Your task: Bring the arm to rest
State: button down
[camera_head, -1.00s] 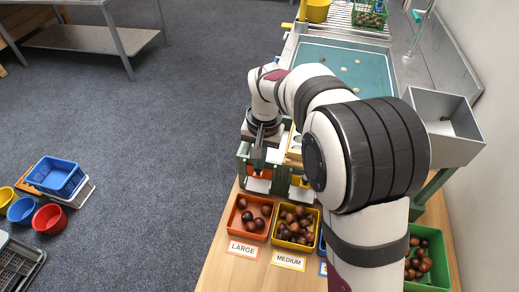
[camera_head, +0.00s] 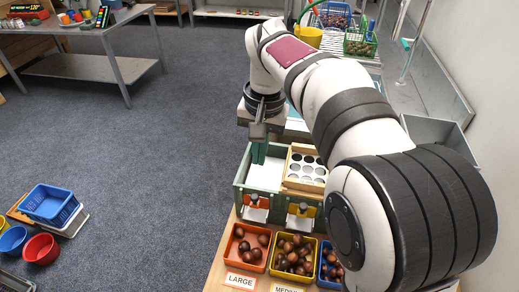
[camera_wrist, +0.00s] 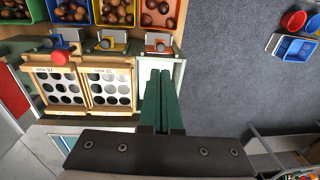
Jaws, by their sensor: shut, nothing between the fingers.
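My gripper (camera_head: 258,152) is shut and empty. In the head view it hangs, pointing down, over the left end of the green sorting frame (camera_head: 240,188). In the wrist view its two green fingers (camera_wrist: 162,100) lie side by side over the white left-end bay of the frame. My arm reaches in from the lower right of the head view and hides part of the bench behind it.
An orange bin (camera_head: 233,254) and a yellow bin (camera_head: 280,268) of chestnuts stand in front of the frame. A wooden board with round holes (camera_head: 293,178) sits beside my gripper. Blue and red tubs (camera_head: 41,249) stand on the floor at left, where much carpet is open.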

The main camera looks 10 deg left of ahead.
jog(key=s+d+r+m, duration=0.1)
jog(key=s+d+m, duration=0.1)
jog(key=s+d, duration=0.65)
jog(key=s+d+f+m, duration=0.1)
jog(key=s+d+f, duration=0.2)
jog(key=s, duration=0.5)
jog(key=s+d+f+m+y, duration=0.1)
jog(key=s+d+f, duration=0.3)
jog(key=s, duration=0.5)
jog(key=shift+s+d+f+m+g, duration=0.15)
jog(key=shift+d+f+m+g, duration=0.15)
jog(key=shift+d+m, duration=0.4)
jog(key=shift+a, duration=0.1)
